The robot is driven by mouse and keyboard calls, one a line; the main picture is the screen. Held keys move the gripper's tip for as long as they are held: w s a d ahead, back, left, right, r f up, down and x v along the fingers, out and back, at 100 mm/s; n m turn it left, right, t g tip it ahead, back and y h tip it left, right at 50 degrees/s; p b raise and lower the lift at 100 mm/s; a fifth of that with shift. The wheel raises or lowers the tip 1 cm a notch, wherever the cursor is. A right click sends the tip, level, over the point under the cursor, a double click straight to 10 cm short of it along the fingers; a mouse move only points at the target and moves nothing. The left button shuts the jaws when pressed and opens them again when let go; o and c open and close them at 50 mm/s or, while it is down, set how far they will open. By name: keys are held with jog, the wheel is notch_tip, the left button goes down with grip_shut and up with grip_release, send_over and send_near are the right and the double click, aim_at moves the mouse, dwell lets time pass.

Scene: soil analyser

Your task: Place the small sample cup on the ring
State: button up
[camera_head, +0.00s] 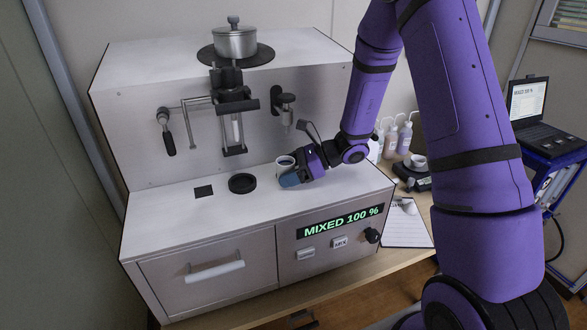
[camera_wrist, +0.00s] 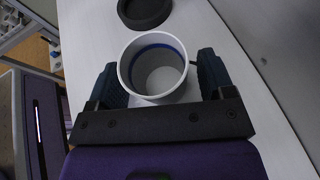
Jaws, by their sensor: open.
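A white sample cup (camera_head: 285,161) with a blue band inside is on the analyser's white top, near its middle. In the wrist view the cup (camera_wrist: 153,52) sits between the two fingers of my gripper (camera_wrist: 159,72). The fingers are open around it, with a visible gap on the right side; the left finger is close to the wall. In the head view my gripper (camera_head: 290,178) partly hides the cup. The dark ring (camera_head: 242,183) lies flat on the white top to the left of the cup. It also shows in the wrist view (camera_wrist: 146,10), just beyond the cup.
A black square (camera_head: 204,191) lies left of the ring. A mixer mechanism (camera_head: 234,115) and a lidded pot (camera_head: 235,41) are behind. Another cup (camera_head: 417,161) stands on a scale at right, near several bottles (camera_head: 398,138). The display (camera_head: 340,222) reads "MIXED 100 %".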

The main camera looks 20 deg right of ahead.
jog(key=c, duration=1)
jog(key=shift+w+d, duration=0.1)
jog(key=shift+w+d, duration=0.45)
jog(key=shift+w, duration=0.35)
jog(key=o, duration=1)
